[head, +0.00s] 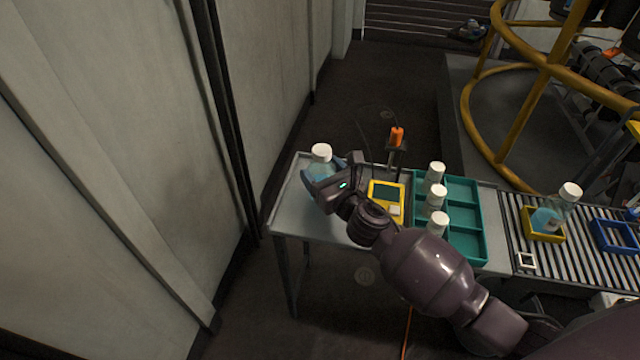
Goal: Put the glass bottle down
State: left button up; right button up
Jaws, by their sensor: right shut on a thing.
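A clear glass bottle with a white cap (321,153) and pale blue contents is at the left end of the metal table (288,222). My right gripper (322,180) is shut on this bottle, which stands about upright. The gripper hides part of the bottle's lower body, and I cannot tell whether its base touches the table. My left gripper is not in view.
A yellow device (386,188) and a teal tray (463,215) with several white-capped bottles lie right of the gripper. A conveyor (520,237) carries a yellow holder (528,222) with another bottle (556,208) and a blue holder (612,235). A wall (150,150) stands left.

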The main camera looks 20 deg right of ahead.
notch_tip(320, 180, down, 4)
jog(key=shift+f+b, duration=0.1)
jog(key=shift+b, duration=0.85)
jog(key=shift+f, duration=0.1)
jog(key=o, duration=1.1)
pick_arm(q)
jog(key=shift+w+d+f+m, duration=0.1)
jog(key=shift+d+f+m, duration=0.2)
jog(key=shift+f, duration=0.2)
